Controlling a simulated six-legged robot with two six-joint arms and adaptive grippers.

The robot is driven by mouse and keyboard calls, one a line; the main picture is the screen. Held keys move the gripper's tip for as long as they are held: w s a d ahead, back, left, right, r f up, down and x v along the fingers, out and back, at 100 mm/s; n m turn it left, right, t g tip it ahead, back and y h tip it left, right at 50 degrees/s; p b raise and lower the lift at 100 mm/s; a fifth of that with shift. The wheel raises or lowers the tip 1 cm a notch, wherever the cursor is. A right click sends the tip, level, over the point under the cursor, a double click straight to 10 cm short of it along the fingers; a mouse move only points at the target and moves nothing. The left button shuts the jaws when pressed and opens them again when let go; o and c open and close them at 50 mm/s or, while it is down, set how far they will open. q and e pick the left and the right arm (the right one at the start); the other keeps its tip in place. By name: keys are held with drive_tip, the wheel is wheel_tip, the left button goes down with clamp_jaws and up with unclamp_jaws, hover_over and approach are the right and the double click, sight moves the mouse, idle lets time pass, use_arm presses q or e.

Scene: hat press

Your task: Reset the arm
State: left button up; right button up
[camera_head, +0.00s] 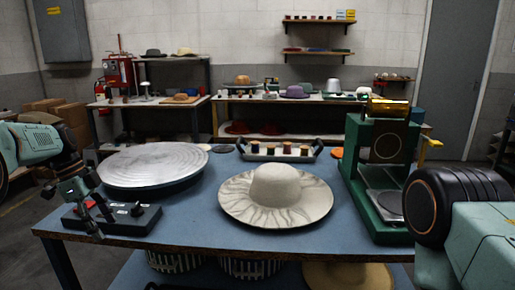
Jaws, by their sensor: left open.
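My left gripper (90,209) is at the left, pointing down over the front left part of the blue table (190,232). It is open and holds nothing that I can see. It is in front of a dark control box (140,218) with knobs and hides part of it. My left arm (35,145) comes in from the left edge. My right arm (470,225) shows at the lower right, with a dark round joint and pale green link; its gripper is out of view.
A wide-brimmed pale hat (277,190) lies mid-table. A round silver plate (153,165) is at left, a green press (382,170) at right. A tray of spools (280,151) stands at the back. Shelves with hats (295,92) are behind. Bare tabletop lies between control box and hat.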

use_arm(q)
drive_tip(key=s+d+f+n+y, duration=0.1)
drive_tip(key=s+d+f+n, duration=0.3)
drive_tip(key=f, duration=0.5)
drive_tip(key=s+d+f+n+y, duration=0.1)
drive_tip(key=s+d+f+n, duration=0.15)
drive_tip(key=s+f, duration=0.5)
drive_tip(key=s+d+f+n+y, duration=0.1)
drive_tip(key=s+d+f+n, duration=0.25)
drive_tip(key=f, duration=0.65)
drive_tip(key=s+d+n, duration=0.2)
drive_tip(key=s+n, duration=0.1)
drive_tip(key=s, duration=1)
drive_tip(key=s+d+n, duration=0.3)
drive_tip(key=s, duration=1.1)
drive_tip(key=shift+s+d+n+t+y, duration=0.3)
drive_tip(key=shift+n+y, duration=0.1)
